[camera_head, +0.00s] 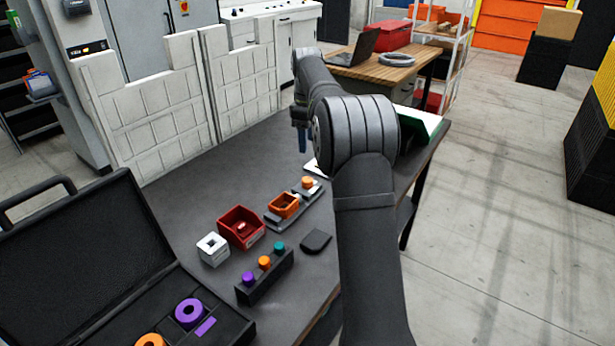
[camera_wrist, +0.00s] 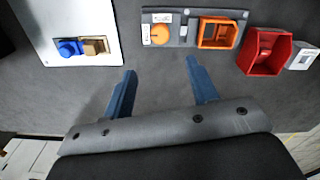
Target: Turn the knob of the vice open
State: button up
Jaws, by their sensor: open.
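In the wrist view, a grey plate carries a round orange knob (camera_wrist: 160,34) on a pale base beside an open-topped orange box (camera_wrist: 216,34). To its left, a white plate (camera_wrist: 95,17) carries a blue knob (camera_wrist: 69,48) touching a tan block (camera_wrist: 95,46). I cannot tell for sure which of these is the vice. My gripper (camera_wrist: 160,66) is open and empty, its blue fingers apart above the table, short of both plates. In the head view, my gripper (camera_head: 302,140) hangs above the table, and the arm hides most of the white plate. The orange knob (camera_head: 307,183) shows there too.
A red bin (camera_head: 241,227), a white block (camera_head: 213,249) and a dark rack (camera_head: 265,276) with coloured knobs stand nearby. A flat dark piece (camera_head: 316,241) lies right of the rack. An open black case (camera_head: 80,262) is at the left. The table (camera_head: 200,180) is clear towards the white panels.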

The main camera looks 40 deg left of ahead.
aim_at(307, 179)
notch_tip(307, 179, down, 14)
jog(key=shift+r, duration=0.25)
jog(key=shift+c, duration=0.3)
jog(key=c, duration=0.9)
